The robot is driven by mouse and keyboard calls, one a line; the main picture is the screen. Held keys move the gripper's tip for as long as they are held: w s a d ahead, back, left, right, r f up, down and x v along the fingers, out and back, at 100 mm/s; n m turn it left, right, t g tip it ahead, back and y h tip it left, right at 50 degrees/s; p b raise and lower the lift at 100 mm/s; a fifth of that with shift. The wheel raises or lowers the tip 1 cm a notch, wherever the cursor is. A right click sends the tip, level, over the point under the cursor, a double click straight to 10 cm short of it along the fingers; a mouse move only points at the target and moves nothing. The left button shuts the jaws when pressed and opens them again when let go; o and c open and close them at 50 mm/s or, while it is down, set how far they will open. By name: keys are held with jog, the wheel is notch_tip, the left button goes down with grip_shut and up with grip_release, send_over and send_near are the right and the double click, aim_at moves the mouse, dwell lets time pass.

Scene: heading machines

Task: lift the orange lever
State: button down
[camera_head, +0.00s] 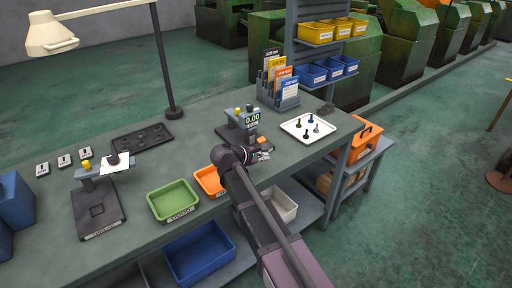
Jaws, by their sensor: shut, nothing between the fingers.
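A measuring device (238,132) with a green 0.00 display stands on the bench, near the middle of the view. A small orange piece (262,140), which looks like the orange lever, shows at its right side, partly hidden. My gripper (264,156) is shut and empty, just in front of and below the orange piece in the picture. I cannot tell whether it touches it. My arm and wrist hide part of the device's base.
A white tray (290,126) with several small parts lies right of the device. A green bin (173,213) and an orange bin (205,183) sit at the bench's front edge. A card rack (270,98) stands behind. A lamp post (164,70) rises at the left.

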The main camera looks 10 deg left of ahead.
aim_at(258, 136)
jog(key=a+n+t, duration=0.1)
jog(key=a, duration=0.2)
jog(key=a+r+n+t, duration=0.1)
jog(key=a, duration=0.2)
jog(key=a+r+n, duration=0.1)
jog(key=a+n, duration=0.1)
jog(key=a, duration=0.1)
jog(key=shift+s+a+t+b, duration=0.35)
jog(key=shift+t+b, duration=0.05)
jog(key=shift+w, duration=0.1)
jog(key=shift+b+x, duration=1.5)
jog(key=shift+x, duration=3.4)
